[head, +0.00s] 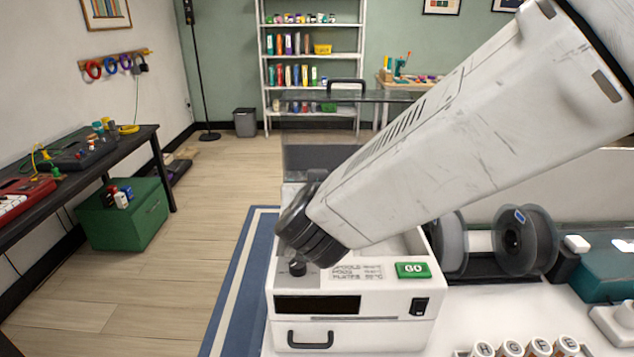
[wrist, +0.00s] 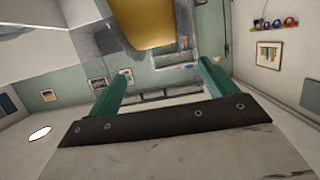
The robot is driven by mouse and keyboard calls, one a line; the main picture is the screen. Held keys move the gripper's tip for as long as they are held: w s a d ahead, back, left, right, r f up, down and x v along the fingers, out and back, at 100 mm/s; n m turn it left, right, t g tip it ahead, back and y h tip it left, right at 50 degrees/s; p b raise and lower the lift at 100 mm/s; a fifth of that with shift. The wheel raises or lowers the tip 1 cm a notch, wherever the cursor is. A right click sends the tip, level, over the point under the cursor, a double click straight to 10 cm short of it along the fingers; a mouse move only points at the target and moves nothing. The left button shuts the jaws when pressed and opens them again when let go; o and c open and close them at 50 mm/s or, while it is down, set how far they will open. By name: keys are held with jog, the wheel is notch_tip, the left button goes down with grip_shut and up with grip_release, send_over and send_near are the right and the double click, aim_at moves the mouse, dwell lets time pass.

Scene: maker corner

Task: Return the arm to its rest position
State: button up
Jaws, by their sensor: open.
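My arm (head: 460,130) is white and crosses the head view from the upper right down to a dark ringed joint above the white machine. My gripper does not show in the head view. In the wrist view my gripper (wrist: 163,70) has two teal fingers spread wide apart on a dark bar, with nothing held between them. The wrist view looks out across the room to the walls. A yellow rounded thing (wrist: 143,22) shows at its top edge, beyond the fingers; I cannot tell what it is.
The white machine (head: 350,335) with a green GO button (head: 412,270) stands below my arm. A black bench (head: 150,140) and green box (head: 125,222) stand left. The floor between is clear.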

jog(key=shift+w+d+r+y, duration=0.1)
jog(key=shift+r+y, duration=0.1)
jog(key=shift+y, duration=0.1)
jog(key=r+y, duration=0.1)
jog(key=s+d+n+g+y, duration=0.1)
jog(key=d+r+g+y, duration=0.1)
jog(key=shift+s+d+r+y, duration=0.2)
jog(key=shift+r+y, duration=0.1)
jog(key=shift+y, duration=0.1)
jog(key=s+d+f+g+h, duration=0.1)
jog(key=s+d+g, duration=0.4)
jog(key=s+d, duration=0.6)
jog(key=s+d+f+g+h, duration=0.1)
jog(key=s+d+g+h, duration=0.1)
jog(key=s+d+g, duration=0.4)
jog(key=s+d, duration=0.5)
jog(key=s, duration=0.4)
jog(key=shift+s+d+f+m+h, duration=0.25)
jog(key=shift+f+m+h, duration=0.05)
jog(key=shift+f+h, duration=0.1)
jog(key=shift+c, duration=0.2)
